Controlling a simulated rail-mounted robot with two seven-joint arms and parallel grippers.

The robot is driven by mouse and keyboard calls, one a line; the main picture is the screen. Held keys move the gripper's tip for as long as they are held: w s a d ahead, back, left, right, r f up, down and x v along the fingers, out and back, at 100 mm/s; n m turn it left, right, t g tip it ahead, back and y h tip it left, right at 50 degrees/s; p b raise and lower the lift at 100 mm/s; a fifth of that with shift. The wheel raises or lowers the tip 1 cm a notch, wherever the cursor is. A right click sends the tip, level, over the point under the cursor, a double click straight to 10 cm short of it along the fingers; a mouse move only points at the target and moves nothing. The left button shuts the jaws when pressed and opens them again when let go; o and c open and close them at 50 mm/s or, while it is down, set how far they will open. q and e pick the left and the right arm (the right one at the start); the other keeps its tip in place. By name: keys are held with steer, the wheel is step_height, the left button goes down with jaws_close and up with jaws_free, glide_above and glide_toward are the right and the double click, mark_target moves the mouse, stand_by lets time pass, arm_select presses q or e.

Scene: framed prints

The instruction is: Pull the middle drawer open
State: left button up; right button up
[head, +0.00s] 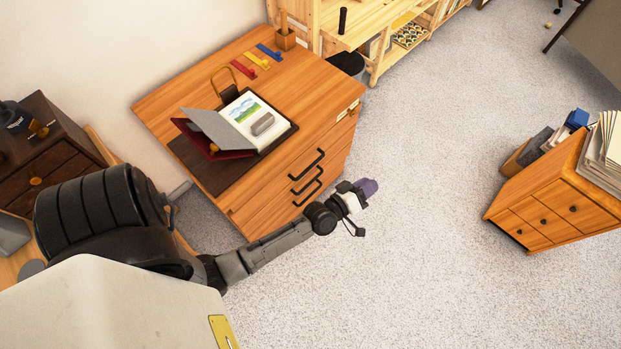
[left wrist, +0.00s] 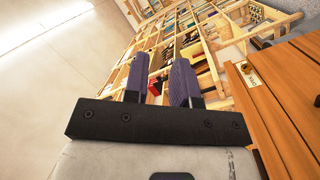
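The orange-brown wooden cabinet (head: 262,198) stands against the wall in the head view, its drawers facing right and toward me. Three black bar handles are stacked on its front; the middle handle (head: 306,181) lies between the upper handle (head: 307,164) and the lower one (head: 308,195). My left gripper (head: 368,188), with purple fingers, is out over the floor, to the right of the handles and apart from them. In the left wrist view its fingers (left wrist: 162,83) are spread with nothing between them. My right gripper is not in view.
An open book (head: 246,122) lies on a dark mat on the cabinet top. A wooden shelf unit (head: 352,27) and a dark bin (head: 347,62) stand behind. A smaller drawer unit (head: 548,210) stands at the right. The carpet (head: 430,140) between is clear.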

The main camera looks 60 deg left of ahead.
arm_select(q)
steer(key=w+a+f+n+y+b, duration=0.1)
steer(key=a+f+n+y+b, duration=0.25)
steer(key=f+b, duration=0.2)
steer(key=w+a+f+n+y+b, duration=0.1)
steer(key=a+f+n+y+b, duration=0.2)
steer(key=f, duration=0.4)
steer(key=n+g+y+b, duration=1.2)
steer(key=n+g+b, duration=0.45)
steer(key=b, duration=0.55)
glide_toward(311, 181)
steer(key=shift+t, duration=0.25)
steer(key=b+x, duration=0.1)
steer(key=x, duration=0.2)
steer(key=b+x, duration=0.1)
steer(key=x, duration=0.2)
steer(key=b+x, duration=0.1)
steer(key=x, duration=0.3)
steer(key=shift+s+f, duration=0.15)
steer(key=shift+f, duration=0.2)
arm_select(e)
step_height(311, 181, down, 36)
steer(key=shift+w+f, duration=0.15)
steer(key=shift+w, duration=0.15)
arm_select(q)
steer(key=shift+c, duration=0.4)
jaws_close()
